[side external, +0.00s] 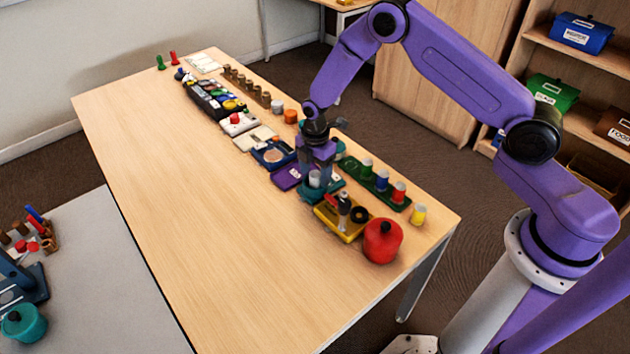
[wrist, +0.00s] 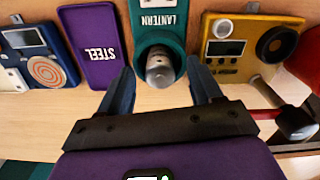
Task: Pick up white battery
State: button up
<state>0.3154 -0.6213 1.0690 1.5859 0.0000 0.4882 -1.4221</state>
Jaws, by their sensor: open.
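The white battery (wrist: 159,68) sits in the round cup of a teal holder marked LANTERN (wrist: 160,35) in the wrist view. Its pale, silvery end faces the camera. In the side external view a small white cylinder (side external: 315,179) shows under my gripper (side external: 317,172), partly hidden by it. In the wrist view the two dark fingers of my gripper (wrist: 162,88) are spread, one on each side of the cup. Nothing is held between them. I cannot tell whether a finger touches the holder.
A purple STEEL tray (wrist: 84,45) lies left of the holder. A yellow device (wrist: 240,48) and a hammer-like tool (wrist: 292,118) are on the right. A red pot (side external: 382,241) and green rack (side external: 374,185) stand nearby. The table's left half (side external: 190,200) is clear.

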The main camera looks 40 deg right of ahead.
jog(key=shift+f, duration=0.15)
grip_shut()
